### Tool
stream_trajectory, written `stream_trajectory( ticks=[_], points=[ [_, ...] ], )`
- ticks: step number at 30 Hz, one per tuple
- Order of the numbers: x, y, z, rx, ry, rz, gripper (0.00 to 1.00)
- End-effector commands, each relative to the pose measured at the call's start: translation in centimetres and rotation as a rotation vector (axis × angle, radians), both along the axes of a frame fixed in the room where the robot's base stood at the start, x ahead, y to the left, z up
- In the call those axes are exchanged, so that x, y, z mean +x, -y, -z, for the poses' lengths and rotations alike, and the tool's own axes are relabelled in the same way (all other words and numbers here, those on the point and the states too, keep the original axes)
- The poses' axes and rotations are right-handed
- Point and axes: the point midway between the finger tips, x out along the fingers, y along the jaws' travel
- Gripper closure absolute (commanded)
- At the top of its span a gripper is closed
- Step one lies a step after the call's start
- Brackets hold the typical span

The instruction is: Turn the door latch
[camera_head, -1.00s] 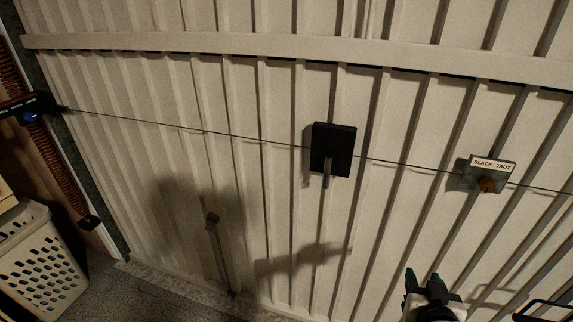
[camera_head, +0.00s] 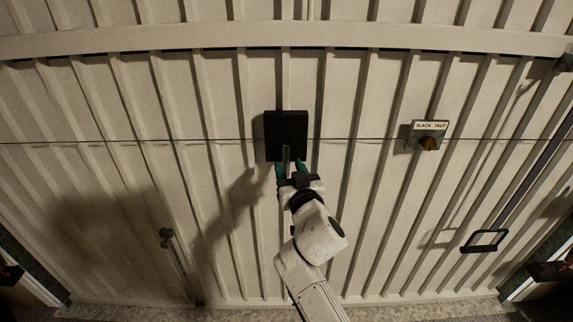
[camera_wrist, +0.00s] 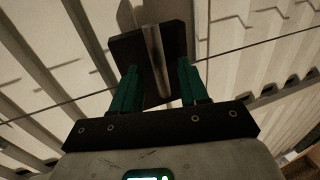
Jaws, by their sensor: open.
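The door latch is a black square plate (camera_head: 287,130) with a grey lever handle (camera_head: 287,157) that hangs straight down from it, in the middle of the ribbed pale door (camera_head: 370,200). My gripper (camera_head: 290,168) is open at the lower end of the handle, with one green fingertip on each side of it. In the wrist view the handle (camera_wrist: 156,62) runs down between the two green fingers (camera_wrist: 155,88), with gaps visible on both sides. The plate (camera_wrist: 128,46) is behind it. I cannot tell whether a finger touches the handle.
A thin cable runs level across the door behind the latch plate. A box marked SLACK TAUT (camera_head: 428,135) with an orange-brown knob is to the right.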

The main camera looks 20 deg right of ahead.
Motion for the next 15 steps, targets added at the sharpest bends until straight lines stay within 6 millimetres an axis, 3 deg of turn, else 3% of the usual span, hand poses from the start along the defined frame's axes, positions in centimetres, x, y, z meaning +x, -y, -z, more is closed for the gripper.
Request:
stream_trajectory(
  ticks=[6, 15],
  points=[
    [2.0, 0.1, 0.0, 0.000, 0.000, 0.000, 0.56],
    [2.3, 0.1, 0.0, 0.000, 0.000, 0.000, 0.56]
  ],
)
